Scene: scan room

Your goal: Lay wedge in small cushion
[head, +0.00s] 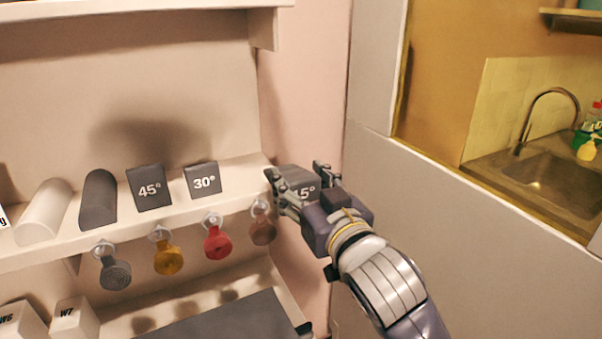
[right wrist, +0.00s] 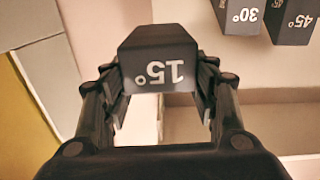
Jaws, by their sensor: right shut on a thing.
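My right gripper (head: 296,174) is shut on a dark grey wedge (head: 303,184) at the right end of the upper shelf. In the right wrist view the wedge (right wrist: 158,66) sits between the fingers, its "15°" label upside down. In the head view the fingers hide part of the label. Whether the wedge touches the shelf, I cannot tell. I cannot make out a thing that is clearly the small cushion. My left gripper is not in view.
On the upper shelf (head: 235,185) stand the 45° wedge (head: 149,188), the 30° wedge (head: 202,181), a dark roll (head: 98,200) and a pale roll (head: 44,212). A dark flat pad (head: 225,322) lies below. A sink (head: 550,186) is far right.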

